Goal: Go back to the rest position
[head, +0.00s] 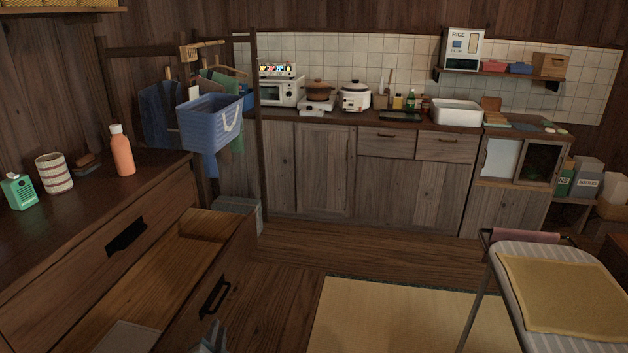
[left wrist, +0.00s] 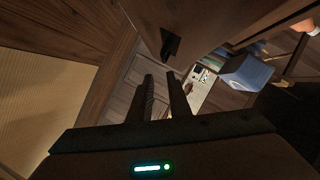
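My left gripper shows as a small grey tip at the bottom edge of the head view (head: 212,339), in front of the pulled-out drawer (head: 238,262). In the left wrist view (left wrist: 160,82) its two dark fingers stand apart with a gap between them and nothing held. A dark drawer handle (left wrist: 170,45) lies beyond the fingertips, apart from them. My right gripper is not in view.
The wooden dresser (head: 150,225) at left has its drawer open, with a pale flat item (head: 128,338) inside. An orange bottle (head: 122,152) stands on top. An ironing board (head: 508,275) with yellow cloth is at right. The tatami (head: 400,318) between is clear.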

